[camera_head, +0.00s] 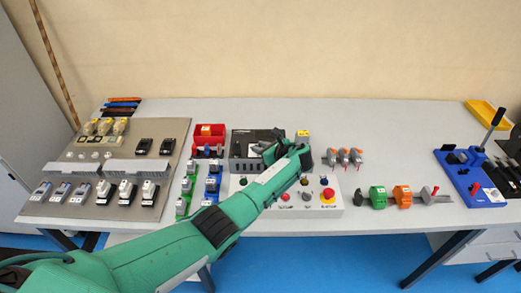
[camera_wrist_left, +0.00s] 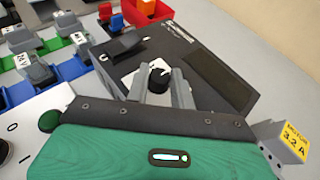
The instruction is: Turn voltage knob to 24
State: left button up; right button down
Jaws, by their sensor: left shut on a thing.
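The voltage knob (camera_wrist_left: 158,80) is a small black round knob with a white mark, on a white dial plate on the black power supply box (camera_wrist_left: 205,62). The dial numbers are too small to read. The box stands at the back middle of the table in the head view (camera_head: 240,146). My left gripper (camera_wrist_left: 160,86) is shut with its grey fingers on either side of the knob. In the head view the left gripper (camera_head: 276,150) covers the knob. My right gripper is not in view.
A white control panel (camera_head: 325,208) with buttons and a red emergency stop (camera_head: 328,194) lies in front of the box. A yellow labelled block (camera_wrist_left: 292,140) stands close beside the gripper. Blue and green racks and a red bin (camera_head: 209,131) are to the left.

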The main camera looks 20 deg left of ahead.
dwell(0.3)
pick_arm(q)
jog(key=o, duration=0.9)
jog(key=shift+o, duration=0.4)
jog(key=b+v, duration=0.1)
jog(key=v, duration=1.2)
jog(key=shift+d+r+b, duration=0.15)
jog(key=shift+d+b, duration=0.15)
jog(key=shift+d, duration=0.05)
jog(key=shift+s, duration=0.1)
